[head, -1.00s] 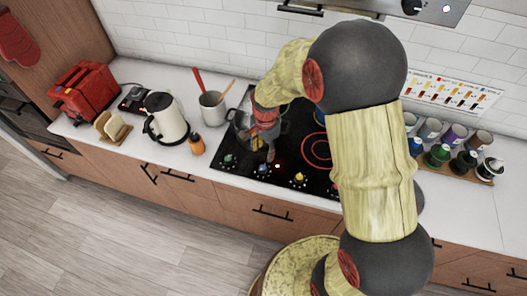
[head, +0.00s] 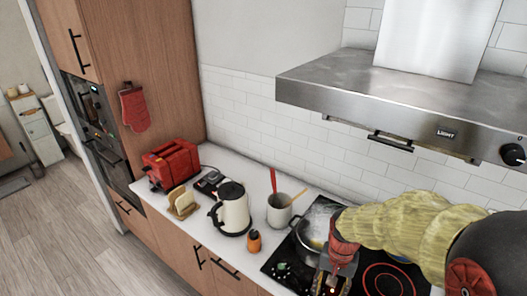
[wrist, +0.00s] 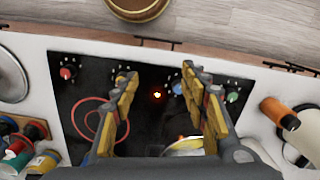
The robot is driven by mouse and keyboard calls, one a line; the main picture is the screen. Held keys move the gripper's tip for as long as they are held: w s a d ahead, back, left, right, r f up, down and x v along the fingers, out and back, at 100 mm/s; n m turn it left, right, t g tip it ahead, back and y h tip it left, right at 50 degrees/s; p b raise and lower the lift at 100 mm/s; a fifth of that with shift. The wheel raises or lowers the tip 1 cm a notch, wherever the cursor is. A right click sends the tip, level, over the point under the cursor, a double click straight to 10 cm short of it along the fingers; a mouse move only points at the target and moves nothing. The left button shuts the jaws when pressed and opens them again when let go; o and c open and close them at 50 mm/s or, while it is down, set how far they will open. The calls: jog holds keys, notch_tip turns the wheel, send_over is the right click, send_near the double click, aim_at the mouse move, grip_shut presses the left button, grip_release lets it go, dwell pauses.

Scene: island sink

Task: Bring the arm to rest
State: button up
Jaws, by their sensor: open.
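My gripper (wrist: 163,108) is open in the wrist view, its two yellow-and-grey fingers spread apart over the black cooktop (wrist: 82,88). Nothing shows held between the fingers. In the head view my arm reaches in from the right, and its red wrist part sits beside the steel pot (head: 308,240) on the cooktop. The fingertips are hard to make out in the head view. Part of the pot, with something yellow in it, shows at the bottom of the wrist view (wrist: 184,146), partly hidden by my gripper.
A range hood (head: 400,100) hangs above the cooktop. The floor at left is clear.

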jog(key=s+r+n+t+b, duration=0.5)
jog(key=s+r+b, duration=0.4)
jog(key=s+b, duration=0.3)
jog(key=shift+s+r+t, duration=0.25)
jog(key=shift+s+t, duration=0.05)
jog(key=shift+t, duration=0.3)
